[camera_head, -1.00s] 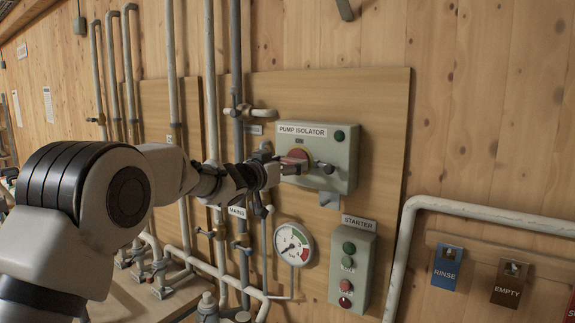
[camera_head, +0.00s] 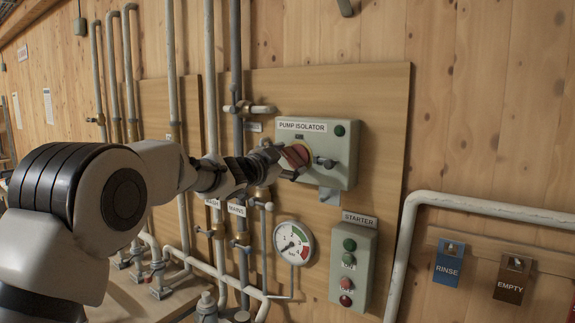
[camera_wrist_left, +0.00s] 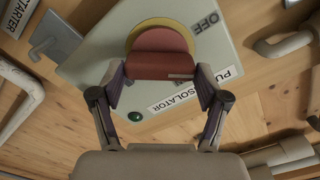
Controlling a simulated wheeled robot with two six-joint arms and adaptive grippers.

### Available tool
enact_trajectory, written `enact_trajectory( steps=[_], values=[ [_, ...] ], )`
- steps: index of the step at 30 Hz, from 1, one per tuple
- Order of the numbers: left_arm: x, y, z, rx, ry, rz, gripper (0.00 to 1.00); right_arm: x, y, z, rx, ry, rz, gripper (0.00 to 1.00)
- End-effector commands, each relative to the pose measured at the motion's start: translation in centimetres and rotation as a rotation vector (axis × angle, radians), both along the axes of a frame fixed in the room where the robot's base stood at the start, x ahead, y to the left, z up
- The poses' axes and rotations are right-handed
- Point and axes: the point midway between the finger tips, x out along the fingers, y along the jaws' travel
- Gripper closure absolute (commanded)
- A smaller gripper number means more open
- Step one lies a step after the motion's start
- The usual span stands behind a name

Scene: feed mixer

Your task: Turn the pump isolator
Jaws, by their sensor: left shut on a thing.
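The pump isolator is a grey-green box (camera_head: 340,172) on a wooden board, labelled PUMP ISOLATOR, with a green lamp (camera_head: 339,130) at its upper right. Its red knob (camera_head: 297,155) sits on a yellow disc at the left of the box face. My left gripper (camera_head: 289,164) reaches in from the left and is shut on the red knob, partly covering it. In the left wrist view, the red knob (camera_wrist_left: 160,55) lies between the two fingers of my left gripper (camera_wrist_left: 159,80), with the OFF label (camera_wrist_left: 205,22) beside the disc. My right gripper is out of view.
Below are a starter box (camera_head: 352,268) with buttons and a round gauge (camera_head: 293,243). Vertical pipes (camera_head: 211,90) run close behind my left arm. RINSE (camera_head: 447,264) and EMPTY tags hang at right.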

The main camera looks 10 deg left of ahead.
Motion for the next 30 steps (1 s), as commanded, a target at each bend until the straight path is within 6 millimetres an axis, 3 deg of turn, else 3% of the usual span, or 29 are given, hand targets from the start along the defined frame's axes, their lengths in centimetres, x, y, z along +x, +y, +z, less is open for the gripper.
enact_trajectory(
  steps=[18,30],
  values=[
    [0.0,-0.1,-0.3,0.536,-0.221,0.000,0.60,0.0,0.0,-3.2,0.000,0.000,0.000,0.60],
    [0.0,-0.1,-0.2,0.780,-0.320,0.001,0.60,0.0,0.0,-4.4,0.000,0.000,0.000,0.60]
  ],
)
